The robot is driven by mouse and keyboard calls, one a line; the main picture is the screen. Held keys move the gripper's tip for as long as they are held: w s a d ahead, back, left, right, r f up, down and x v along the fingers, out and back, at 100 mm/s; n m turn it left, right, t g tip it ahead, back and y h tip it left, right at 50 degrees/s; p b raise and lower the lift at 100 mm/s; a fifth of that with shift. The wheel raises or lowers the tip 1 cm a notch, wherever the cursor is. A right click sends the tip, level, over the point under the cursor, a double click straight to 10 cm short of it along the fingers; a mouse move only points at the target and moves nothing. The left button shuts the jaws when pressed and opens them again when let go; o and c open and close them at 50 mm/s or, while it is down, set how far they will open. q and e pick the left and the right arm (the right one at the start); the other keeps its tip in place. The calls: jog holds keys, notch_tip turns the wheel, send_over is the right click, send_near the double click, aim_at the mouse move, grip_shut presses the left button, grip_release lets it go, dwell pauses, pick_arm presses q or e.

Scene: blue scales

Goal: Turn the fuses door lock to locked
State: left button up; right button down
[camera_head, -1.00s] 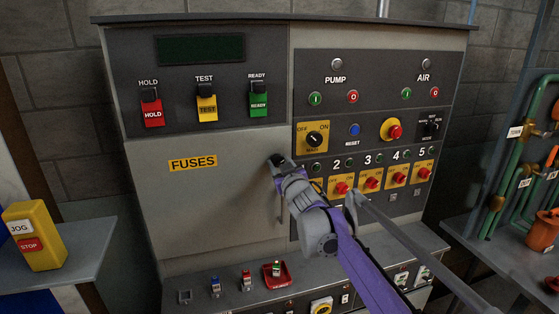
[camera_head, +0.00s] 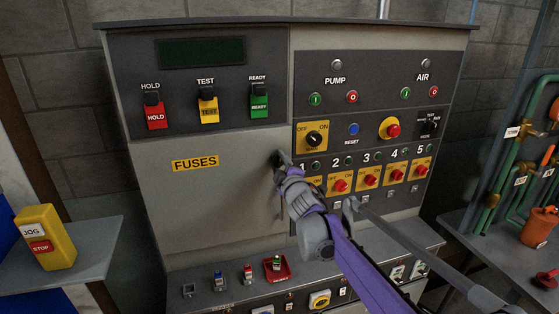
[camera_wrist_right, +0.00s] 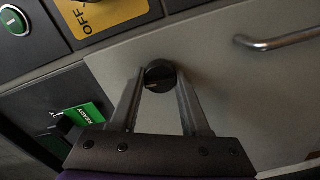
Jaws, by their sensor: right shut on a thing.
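The fuses door (camera_head: 205,215) is a grey panel with a yellow FUSES label (camera_head: 195,163). It looks closed. Its lock is a round black knob (camera_wrist_right: 161,77) near the door's edge, with a small pale mark on its face. My right gripper (camera_head: 279,161) reaches the knob in the head view and mostly hides it there. In the right wrist view, the fingers of my right gripper (camera_wrist_right: 162,82) stand on either side of the knob and are shut on it. I cannot read a locked or unlocked mark. My left gripper is not in view.
A metal door handle (camera_wrist_right: 290,40) is near the knob. A yellow JOG/STOP box (camera_head: 45,237) stands left.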

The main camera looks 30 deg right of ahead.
jog(key=shift+r+n, duration=0.1)
jog(key=shift+n, duration=0.6)
jog(key=shift+c, duration=1.9)
grip_release()
jog(key=b+v, duration=0.1)
jog(key=v, duration=0.9)
jog(key=shift+s, duration=0.4)
